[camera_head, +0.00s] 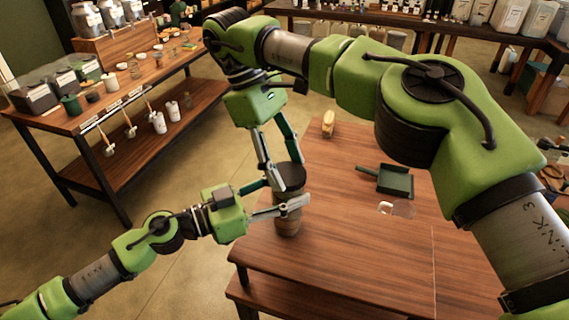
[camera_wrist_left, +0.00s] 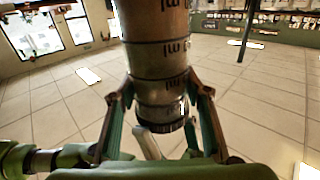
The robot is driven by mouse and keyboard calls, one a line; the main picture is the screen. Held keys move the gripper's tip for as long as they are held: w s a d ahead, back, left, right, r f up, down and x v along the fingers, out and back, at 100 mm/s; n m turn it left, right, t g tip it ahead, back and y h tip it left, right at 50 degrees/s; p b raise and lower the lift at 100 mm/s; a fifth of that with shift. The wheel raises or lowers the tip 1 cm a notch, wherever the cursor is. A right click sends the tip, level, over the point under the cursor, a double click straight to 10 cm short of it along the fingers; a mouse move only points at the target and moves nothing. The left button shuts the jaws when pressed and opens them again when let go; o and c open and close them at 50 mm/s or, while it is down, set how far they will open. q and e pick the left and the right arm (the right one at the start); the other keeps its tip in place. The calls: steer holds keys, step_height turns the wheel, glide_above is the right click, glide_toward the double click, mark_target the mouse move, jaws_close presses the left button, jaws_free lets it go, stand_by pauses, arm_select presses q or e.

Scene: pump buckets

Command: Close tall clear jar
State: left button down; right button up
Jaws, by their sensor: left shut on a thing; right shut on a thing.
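The tall jar (camera_head: 288,224) is upright near the left edge of the wooden table, brownish through its wall. My left gripper (camera_head: 287,204) comes in from the left and is shut on the jar's body. A cylinder with dark marks, seemingly the jar (camera_wrist_left: 158,60), fills the gap of my left gripper (camera_wrist_left: 160,105) in the left wrist view. A dark round lid (camera_head: 290,172) is at the jar's top. My right gripper (camera_head: 278,172) reaches down from above and is shut on the lid. Fingers hide part of the join, so I cannot tell whether the lid is fully seated.
The table (camera_head: 350,260) is mostly clear in front. A dark green dustpan (camera_head: 387,180), a small yellowish block-like thing (camera_head: 328,124) and a small clear item (camera_head: 403,208) lie farther back. A wooden shelf (camera_head: 120,100) with jars and cups stands at left.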

steer(key=shift+m+g, duration=0.4)
steer(key=shift+m, duration=0.7)
steer(key=o, duration=0.8)
steer(key=shift+r, duration=2.3)
steer(key=shift+w, duration=0.1)
steer(key=shift+c, duration=0.4)
